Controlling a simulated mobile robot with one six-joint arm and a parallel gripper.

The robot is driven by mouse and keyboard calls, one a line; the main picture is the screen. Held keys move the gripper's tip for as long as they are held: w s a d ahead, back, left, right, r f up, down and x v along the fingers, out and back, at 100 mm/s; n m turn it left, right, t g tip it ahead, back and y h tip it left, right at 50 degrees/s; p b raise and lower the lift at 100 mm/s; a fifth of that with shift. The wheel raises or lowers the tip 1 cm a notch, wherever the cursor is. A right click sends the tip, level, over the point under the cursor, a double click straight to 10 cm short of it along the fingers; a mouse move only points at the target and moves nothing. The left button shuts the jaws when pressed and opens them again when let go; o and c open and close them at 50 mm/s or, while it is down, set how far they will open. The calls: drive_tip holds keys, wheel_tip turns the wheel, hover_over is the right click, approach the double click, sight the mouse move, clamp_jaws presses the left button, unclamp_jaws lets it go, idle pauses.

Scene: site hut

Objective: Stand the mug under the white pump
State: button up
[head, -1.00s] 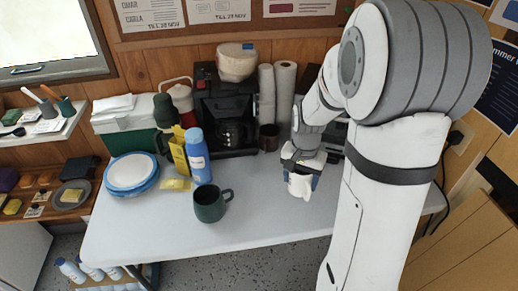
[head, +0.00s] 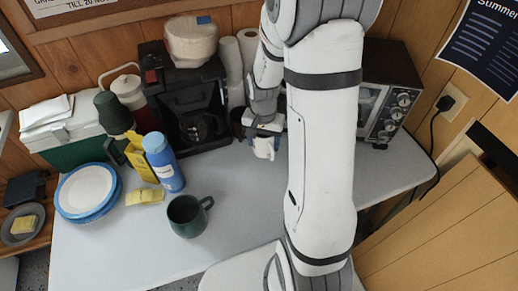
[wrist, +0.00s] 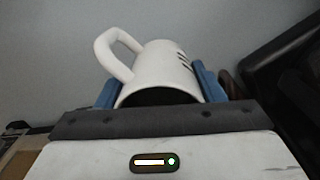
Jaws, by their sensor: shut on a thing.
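My gripper (head: 265,129) is shut on a white mug (head: 263,148), over the table's back part, right of the coffee maker. In the wrist view the mug (wrist: 160,74) sits between blue fingers, its mouth towards my palm, handle to the upper left and dark marks on its side. I cannot tell whether it touches the table. A dark green mug (head: 184,218) stands upright at the table's front. A red-and-white jug (head: 132,96) with a carry handle stands behind the bottles; I cannot make out a white pump for certain.
A black coffee maker (head: 190,100), paper rolls (head: 233,75) and a toaster oven (head: 390,95) line the back. A blue bottle (head: 163,163), yellow box (head: 139,158), plates (head: 86,190) and cool box (head: 62,130) stand left. The table (head: 235,200) is clear at its middle front.

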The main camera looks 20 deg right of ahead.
sight(263, 150)
drive_tip(key=shift+f, duration=2.15)
drive_tip(key=o, duration=1.2)
drive_tip(key=shift+c, duration=0.2)
